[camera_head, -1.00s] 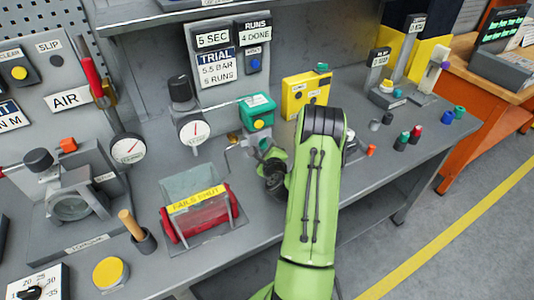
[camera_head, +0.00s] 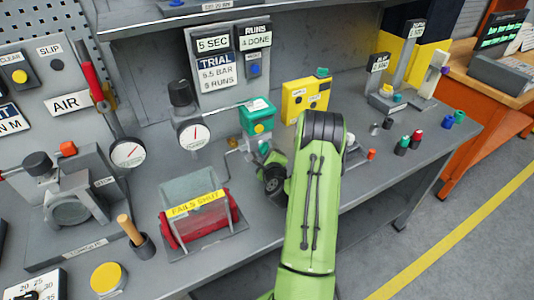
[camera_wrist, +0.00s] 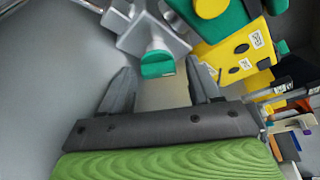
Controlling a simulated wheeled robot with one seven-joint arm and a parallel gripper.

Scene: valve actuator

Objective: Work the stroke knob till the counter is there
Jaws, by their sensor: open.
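The runs counter (camera_head: 256,36) on the back panel reads 4 DONE. Under it is a blue button (camera_head: 255,69). A trial card (camera_head: 217,71) reads 5.5 BAR, 6 RUNS. My gripper (camera_wrist: 161,67) is open in the wrist view. A teal knob (camera_wrist: 157,65) on a grey body lies between and just beyond its fingertips, not gripped. No readable label shows whether this is the stroke knob. In the head view a teal knob (camera_head: 264,147) shows beside my green arm; my fingers are mostly hidden there.
A green box (camera_head: 257,115) with a yellow button and a yellow box (camera_head: 306,98) stand close behind my gripper. A red cylinder assembly (camera_head: 198,222) marked FAILS SHUT sits to the left. Several small coloured knobs stand right of my arm (camera_head: 402,145).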

